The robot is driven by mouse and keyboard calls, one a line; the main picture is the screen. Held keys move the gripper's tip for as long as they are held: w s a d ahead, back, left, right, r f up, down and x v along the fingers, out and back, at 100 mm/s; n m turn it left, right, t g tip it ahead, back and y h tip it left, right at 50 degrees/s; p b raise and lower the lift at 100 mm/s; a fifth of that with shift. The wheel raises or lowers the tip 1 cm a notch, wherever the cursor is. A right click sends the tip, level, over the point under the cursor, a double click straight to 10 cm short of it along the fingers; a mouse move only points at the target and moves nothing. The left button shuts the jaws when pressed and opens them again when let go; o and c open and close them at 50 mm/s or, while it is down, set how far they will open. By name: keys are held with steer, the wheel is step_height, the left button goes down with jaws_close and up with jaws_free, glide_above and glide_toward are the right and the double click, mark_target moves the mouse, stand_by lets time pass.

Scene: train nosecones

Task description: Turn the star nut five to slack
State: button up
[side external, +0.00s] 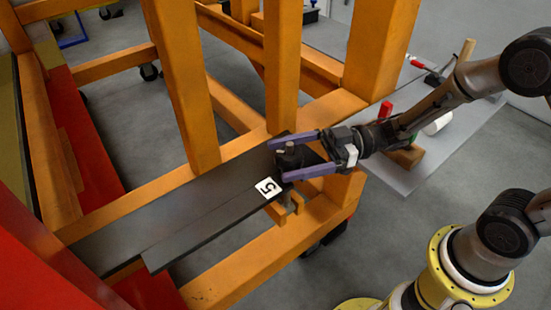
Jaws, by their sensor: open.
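The star nut (289,155) is a small dark knob near the right end of a dark flat bar (205,222) on the orange frame. I cannot tell whether either finger touches the nut. The nut's lower part is hidden by the near finger.
Orange posts (284,70) rise close behind my gripper. An orange beam (270,260) runs in front of the bar. A grey table (440,150) on the right holds a red-handled clamp (385,110) and a white cylinder (437,124). A red panel (40,250) stands at left.

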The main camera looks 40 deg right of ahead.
steer(key=shift+x, duration=1.45)
steer(key=c, duration=1.4)
steer(key=shift+n+g+y, duration=0.3)
steer(key=shift+g, duration=0.3)
steer(key=n+g, duration=0.1)
steer(key=g, duration=0.1)
steer(key=n+g, duration=0.2)
steer(key=s+n+g, duration=0.1)
steer(key=g, duration=0.1)
steer(key=shift+g+y, duration=0.4)
steer(key=shift+s+r+n+g+h, duration=0.1)
steer(key=shift+s+n+g+h, duration=0.15)
steer(key=shift+n+g, duration=0.7)
steer(key=shift+s+f+n+g+h, duration=0.1)
steer(key=shift+n+g+h, duration=0.4)
steer(key=shift+g, duration=0.75)
steer(key=shift+s+r+n+g+h, duration=0.1)
steer(key=shift+s+n+g+h, duration=0.1)
steer(key=shift+n+g, duration=0.85)
steer(key=shift+g, duration=0.25)
steer(key=o, duration=1.4)
